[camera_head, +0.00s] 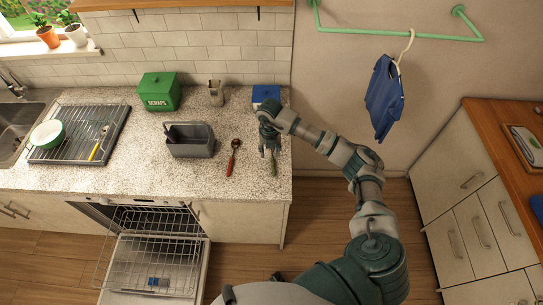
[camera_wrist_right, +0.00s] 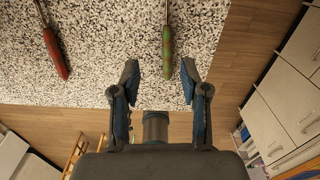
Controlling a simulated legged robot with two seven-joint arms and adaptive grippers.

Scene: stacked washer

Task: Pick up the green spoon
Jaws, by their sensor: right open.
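The green spoon's handle (camera_head: 273,163) lies on the speckled counter near its right front corner in the head view. The same green handle (camera_wrist_right: 168,52) shows in the right wrist view, between my fingers in the picture and beyond their tips. The rest of the spoon runs out of that view at the top. My right gripper (camera_head: 268,148) is over the spoon in the head view and hides its upper part. In the right wrist view my right gripper (camera_wrist_right: 159,80) is open, with nothing between its fingers. My left gripper is not in view.
A red-handled spoon (camera_head: 233,158) lies to the left; its handle (camera_wrist_right: 56,52) shows too. A grey caddy (camera_head: 190,148), green scraps bin (camera_head: 160,91) and blue box (camera_head: 265,93) stand on the counter. The dishwasher (camera_head: 155,262) is open below.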

